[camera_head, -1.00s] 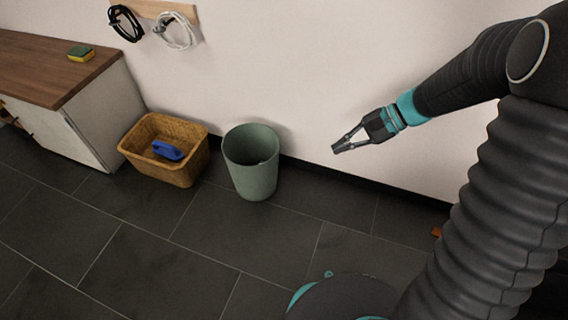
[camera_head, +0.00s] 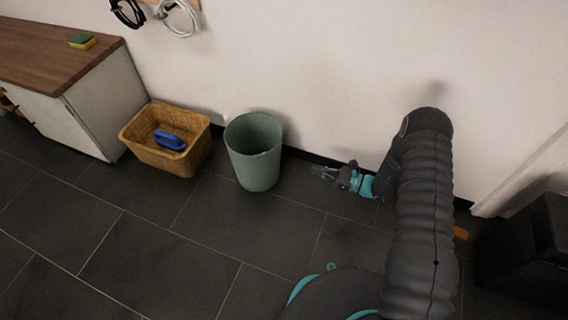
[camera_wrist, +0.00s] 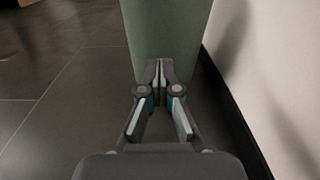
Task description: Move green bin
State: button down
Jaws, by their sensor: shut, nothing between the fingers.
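The green bin (camera_head: 256,165) stands upright on the dark tiled floor against the white wall, to the right of the wicker basket. Its side also fills the top middle of the wrist view (camera_wrist: 165,40). My gripper (camera_head: 316,171) is low, to the right of the bin, pointing left at it, with a visible gap in the head view. In the wrist view the fingertips (camera_wrist: 160,68) are together and empty, in front of the bin's side. The bin's base is partly hidden behind the fingers there.
A wicker basket (camera_head: 142,144) with a blue object (camera_head: 169,140) stands left of the bin. A wood-topped cabinet (camera_head: 50,55) is further left, with a sponge (camera_head: 82,41) on it. A dark box-like object (camera_head: 525,245) is at the right. The floor in front of the bin is clear.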

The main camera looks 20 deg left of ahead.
aim_at(277, 160)
jog(key=shift+m+t, duration=0.7)
jog(key=a+f, duration=0.1)
jog(key=a, duration=0.3)
jog(key=w+a+f, duration=0.1)
jog(key=a, duration=0.4)
jog(key=w+a+f, duration=0.1)
jog(key=a, duration=0.3)
jog(key=shift+a+f, duration=0.25)
jog(key=shift+a, duration=0.05)
